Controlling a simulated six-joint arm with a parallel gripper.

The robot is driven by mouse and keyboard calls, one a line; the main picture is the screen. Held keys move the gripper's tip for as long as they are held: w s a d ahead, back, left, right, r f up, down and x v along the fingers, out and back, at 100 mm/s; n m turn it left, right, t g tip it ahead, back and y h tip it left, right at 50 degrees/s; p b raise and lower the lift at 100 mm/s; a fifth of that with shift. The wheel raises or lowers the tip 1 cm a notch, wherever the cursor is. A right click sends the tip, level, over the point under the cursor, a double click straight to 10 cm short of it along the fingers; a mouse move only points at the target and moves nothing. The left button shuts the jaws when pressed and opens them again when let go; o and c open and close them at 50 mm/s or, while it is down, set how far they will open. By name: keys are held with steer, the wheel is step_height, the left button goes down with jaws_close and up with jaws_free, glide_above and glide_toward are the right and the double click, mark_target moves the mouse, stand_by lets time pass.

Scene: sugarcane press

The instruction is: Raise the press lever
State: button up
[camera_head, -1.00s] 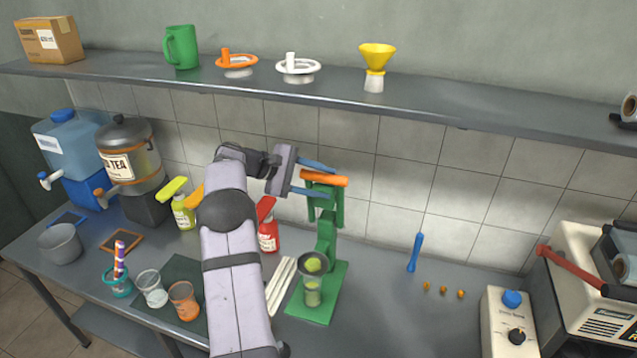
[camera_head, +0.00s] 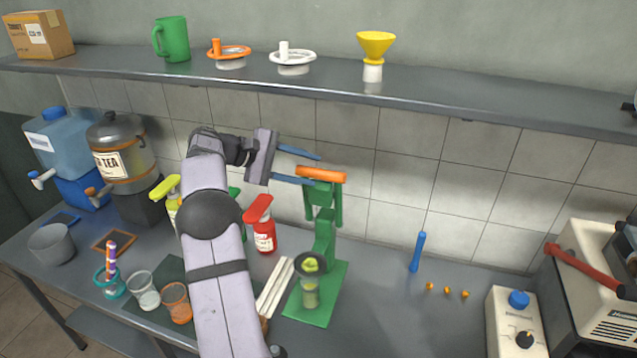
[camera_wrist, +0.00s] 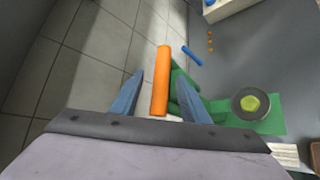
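The green press (camera_head: 324,235) stands on the counter. Its orange lever handle (camera_head: 321,175) is up at the top of the press, lying roughly level. A cup (camera_head: 311,290) with green pieces above it stands on the press base. My gripper (camera_head: 304,167) is open, its blue fingers just left of the handle and pointing toward it. In the wrist view the orange handle (camera_wrist: 161,80) lies between and beyond the two spread fingers (camera_wrist: 160,95), with no finger seen touching it.
Red (camera_head: 262,225) and yellow-capped bottles stand left of the press, partly behind my arm. White sticks (camera_head: 275,287) lie beside the base. A blue tool (camera_head: 417,252) stands at right. The shelf (camera_head: 440,105) runs above.

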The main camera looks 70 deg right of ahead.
steer(key=shift+w+a+r+b, duration=0.2)
steer(key=shift+w+a+b, duration=0.05)
steer(key=shift+w+a, duration=0.25)
steer(key=shift+w+a+r+b, duration=0.2)
steer(key=shift+w+a, duration=0.15)
steer(key=shift+a, duration=0.2)
steer(key=shift+w+a+r, duration=0.2)
steer(key=shift+a+r, duration=0.1)
steer(key=shift+a, duration=0.15)
steer(key=shift+s, duration=0.1)
